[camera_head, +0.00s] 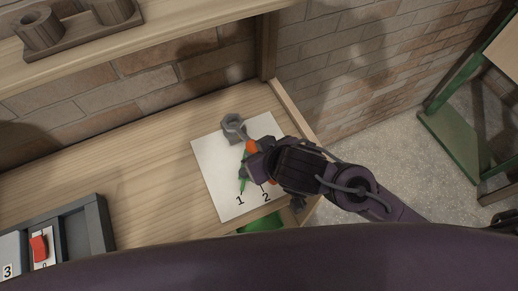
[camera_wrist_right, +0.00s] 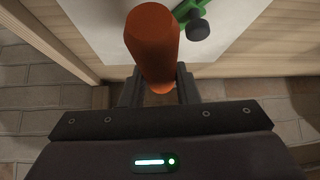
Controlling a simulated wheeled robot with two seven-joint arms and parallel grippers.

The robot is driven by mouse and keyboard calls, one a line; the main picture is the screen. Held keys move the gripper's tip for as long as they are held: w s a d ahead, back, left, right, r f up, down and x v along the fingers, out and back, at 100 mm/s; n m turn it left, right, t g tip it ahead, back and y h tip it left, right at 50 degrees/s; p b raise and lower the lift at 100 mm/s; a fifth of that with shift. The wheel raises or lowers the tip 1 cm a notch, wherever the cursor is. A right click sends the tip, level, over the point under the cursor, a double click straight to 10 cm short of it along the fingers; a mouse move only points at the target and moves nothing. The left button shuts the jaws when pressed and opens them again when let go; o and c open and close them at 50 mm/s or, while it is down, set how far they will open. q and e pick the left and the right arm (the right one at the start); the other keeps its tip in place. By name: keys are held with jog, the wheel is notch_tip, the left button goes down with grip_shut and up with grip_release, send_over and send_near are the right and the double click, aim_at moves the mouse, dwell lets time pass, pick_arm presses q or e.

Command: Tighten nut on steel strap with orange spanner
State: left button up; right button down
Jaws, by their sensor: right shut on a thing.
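The orange spanner shows as an orange handle (camera_head: 251,146) over the white sheet on the bench. In the right wrist view the thick orange handle (camera_wrist_right: 152,45) stands between my fingers. My right gripper (camera_head: 257,160) is shut on it. My left gripper is not in view.
The white sheet (camera_head: 213,173), marked 1 and 2, lies on the wooden bench (camera_head: 145,175). A green tool (camera_head: 243,184) lies on it beside my gripper. A grey tray (camera_head: 98,222) with a red object (camera_head: 39,248) is at lower left. The bench between is clear.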

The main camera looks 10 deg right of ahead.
jog(key=w+d+n+g+y+p, duration=0.1)
jog(key=w+d+n+p, duration=0.1)
jog(key=w+n+p, duration=0.1)
jog(key=w+d+n+g+y+p, duration=0.1)
jog(key=w+d+n+g+p, duration=0.1)
jog(key=p, duration=0.3)
jog(key=w+d+n+g+y+p, duration=0.2)
jog(key=w+d+n+p, duration=0.1)
jog(key=n+p, duration=0.1)
jog(key=shift+w+n, duration=0.3)
jog(key=shift+n, duration=0.1)
jog(key=w+n+g+b, duration=0.1)
jog(key=w+n+b, duration=0.1)
jog(key=b, duration=0.1)
jog(key=w+n+g+b, duration=0.2)
jog(key=b, duration=0.2)
jog(key=shift+w+d+f+n+y, duration=0.1)
jog(key=shift+w+n+y, duration=0.2)
jog(key=shift+w, duration=0.1)
jog(key=shift+w+n+g, duration=0.5)
jog(key=shift+n, duration=0.1)
jog(key=shift+f+b, duration=0.3)
